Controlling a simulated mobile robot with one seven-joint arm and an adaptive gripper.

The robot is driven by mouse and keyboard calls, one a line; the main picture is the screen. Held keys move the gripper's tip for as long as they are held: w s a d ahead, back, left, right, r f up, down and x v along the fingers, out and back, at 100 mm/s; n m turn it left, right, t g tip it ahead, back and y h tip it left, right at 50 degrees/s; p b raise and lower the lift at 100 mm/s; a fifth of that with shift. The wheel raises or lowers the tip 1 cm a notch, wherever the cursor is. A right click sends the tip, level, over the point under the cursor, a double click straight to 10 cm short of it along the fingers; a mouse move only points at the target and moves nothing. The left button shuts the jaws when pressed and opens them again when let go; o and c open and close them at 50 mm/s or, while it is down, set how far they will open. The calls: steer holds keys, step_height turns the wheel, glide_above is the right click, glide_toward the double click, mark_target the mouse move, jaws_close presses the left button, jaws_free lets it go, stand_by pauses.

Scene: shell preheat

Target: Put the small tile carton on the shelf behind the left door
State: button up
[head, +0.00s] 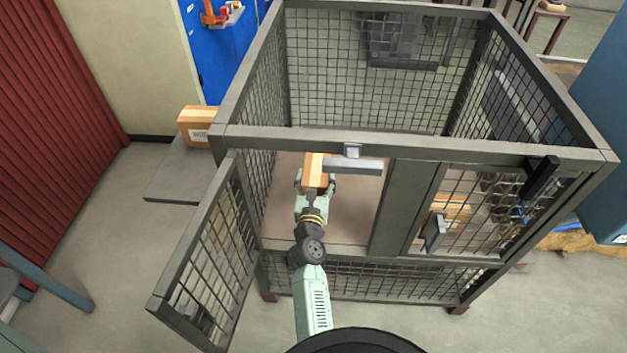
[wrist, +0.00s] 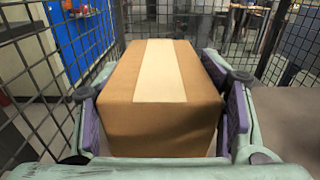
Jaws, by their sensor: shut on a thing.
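The small tile carton (wrist: 160,95) is brown with a pale tape strip. It sits between the two purple-padded fingers of my gripper (wrist: 160,130) in the wrist view, with a finger on each side. My gripper (head: 315,188) reaches in through the left opening. The left door (head: 208,255) stands swung open to the left. The shelf (head: 350,215) is a flat, pale brown board behind that opening. I cannot tell whether the carton touches it.
The cage's left mesh wall (wrist: 35,85) is close to my gripper. A center post (head: 402,210) and the shut right door (head: 470,215) bound the opening on the right. Another carton (head: 197,125) sits on a grey slab outside, left. The shelf right of my gripper is bare.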

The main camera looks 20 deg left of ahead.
steer(key=shift+w+a+f, duration=0.1)
steer(key=shift+w+a, duration=0.05)
steer(key=shift+w, duration=0.05)
step_height(320, 180, down, 10)
steer(key=b, duration=0.7)
steer(key=shift+r, duration=0.3)
steer(key=shift+f, duration=0.1)
steer(key=o, duration=1.3)
steer(key=shift+s+f, duration=0.1)
steer(key=shift+o, duration=0.2)
